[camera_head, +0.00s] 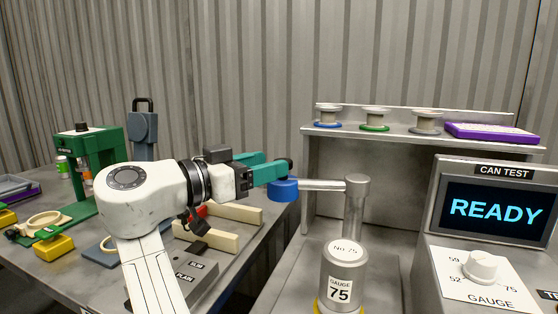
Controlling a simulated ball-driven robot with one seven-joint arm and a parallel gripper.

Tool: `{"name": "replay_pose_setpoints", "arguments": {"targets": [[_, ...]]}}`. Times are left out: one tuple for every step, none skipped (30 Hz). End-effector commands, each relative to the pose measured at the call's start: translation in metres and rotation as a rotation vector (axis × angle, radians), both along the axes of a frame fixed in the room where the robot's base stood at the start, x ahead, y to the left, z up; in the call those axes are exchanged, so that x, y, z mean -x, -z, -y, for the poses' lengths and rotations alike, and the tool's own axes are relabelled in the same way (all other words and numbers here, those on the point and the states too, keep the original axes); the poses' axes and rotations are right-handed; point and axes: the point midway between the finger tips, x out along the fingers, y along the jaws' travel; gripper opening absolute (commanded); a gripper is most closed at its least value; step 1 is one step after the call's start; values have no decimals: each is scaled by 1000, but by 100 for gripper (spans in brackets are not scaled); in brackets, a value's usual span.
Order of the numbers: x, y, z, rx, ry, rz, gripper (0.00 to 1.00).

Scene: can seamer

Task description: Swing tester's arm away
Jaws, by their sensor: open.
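The tester's arm (325,185) is a silver horizontal bar. It reaches left from the top of a metal post (355,215) and ends in a blue round head (284,190). My gripper (280,172), with teal fingers, is at the blue head and overlaps its upper left part in the picture. It is open; whether a finger touches the head I cannot tell. The can tester's screen (499,211) reads READY. A silver cylinder (338,262) marked No 75, GAUGE 75 stands in front of the post, and the swung-out blue head is left of it.
A shelf (480,140) behind the post holds several spools and a purple tray (492,133). A gauge knob (482,265) is at right. On the left table are a green press (92,150), cream blocks (205,236) and a yellow block (54,247).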

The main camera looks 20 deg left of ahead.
Motion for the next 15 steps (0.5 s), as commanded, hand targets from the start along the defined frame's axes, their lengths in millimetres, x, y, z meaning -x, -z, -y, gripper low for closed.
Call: {"name": "replay_pose_setpoints", "arguments": {"targets": [[9, 0, -5, -1, -2, 0, 58], [14, -1, -8, 0, -3, 1, 58], [21, -1, -12, 0, -2, 1, 58], [25, -1, -15, 0, -2, 1, 58], [29, -1, -17, 1, -2, 2, 58], [34, -1, -19, 0, -1, 1, 58], [38, -1, -21, 0, -1, 1, 58], [41, -1, -23, 0, -1, 1, 58], [44, -1, -25, 0, -1, 1, 58], [46, -1, -26, 0, -1, 1, 58], [48, -1, -27, 0, 0, 1, 58], [50, -1, -27, 0, 1, 1, 58], [51, -1, -28, 0, 1, 1, 58], [51, -1, -28, 0, 1, 1, 58], [52, -1, -28, 0, 1, 1, 58]]}}
